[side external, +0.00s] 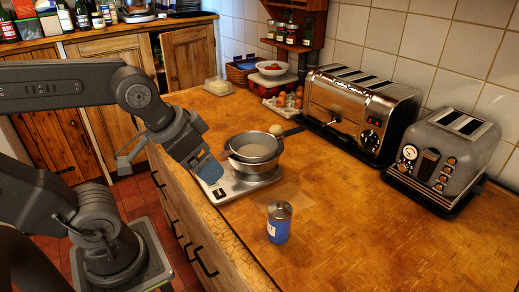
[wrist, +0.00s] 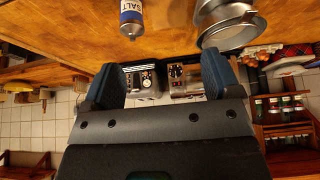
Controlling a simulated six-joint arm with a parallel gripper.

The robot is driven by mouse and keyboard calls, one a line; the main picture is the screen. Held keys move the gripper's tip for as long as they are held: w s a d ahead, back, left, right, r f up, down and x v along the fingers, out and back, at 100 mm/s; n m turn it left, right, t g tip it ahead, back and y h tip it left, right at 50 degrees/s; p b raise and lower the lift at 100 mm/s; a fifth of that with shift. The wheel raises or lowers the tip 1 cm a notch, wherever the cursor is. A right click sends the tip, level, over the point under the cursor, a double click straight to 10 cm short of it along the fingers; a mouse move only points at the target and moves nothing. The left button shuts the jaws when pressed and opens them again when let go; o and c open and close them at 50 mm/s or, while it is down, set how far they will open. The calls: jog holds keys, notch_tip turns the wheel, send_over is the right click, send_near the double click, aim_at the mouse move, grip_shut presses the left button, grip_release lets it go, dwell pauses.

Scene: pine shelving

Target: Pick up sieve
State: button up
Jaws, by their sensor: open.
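The sieve (side external: 256,147) looks like a round metal bowl with a dark handle pointing back and right. It sits nested in or on another metal bowl on a silver kitchen scale (side external: 226,187). My gripper (side external: 208,168) is at the left of the bowls, close to them in the side view; whether it touches them is unclear. The wrist view is upside down. There my gripper (wrist: 162,78) has its two blue-padded fingers wide apart with nothing between them. The metal bowls (wrist: 230,24) show at upper right, beyond the right finger.
A blue salt tin (side external: 279,222) stands on the wooden counter in front of the scale. Two toasters, a large one (side external: 358,112) and a smaller one (side external: 444,160), stand along the tiled wall. Eggs (side external: 290,100) and a white bowl (side external: 277,69) sit behind. The front right counter is clear.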

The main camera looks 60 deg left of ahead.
jog(key=shift+c, duration=0.4)
jog(key=c, duration=0.6)
jog(key=shift+o, duration=0.2)
jog(key=w+a+r+g, duration=0.1)
jog(key=w+a+r, duration=0.1)
jog(key=w+r, duration=0.5)
jog(key=g, duration=0.5)
send_over(288, 131)
notch_tip(288, 131, down, 10)
jog(key=shift+m, duration=0.4)
notch_tip(288, 131, down, 7)
jog(key=shift+a+f, duration=0.1)
jog(key=shift+a, duration=0.05)
jog(key=shift+w+f, duration=0.1)
jog(key=shift+f, duration=2.55)
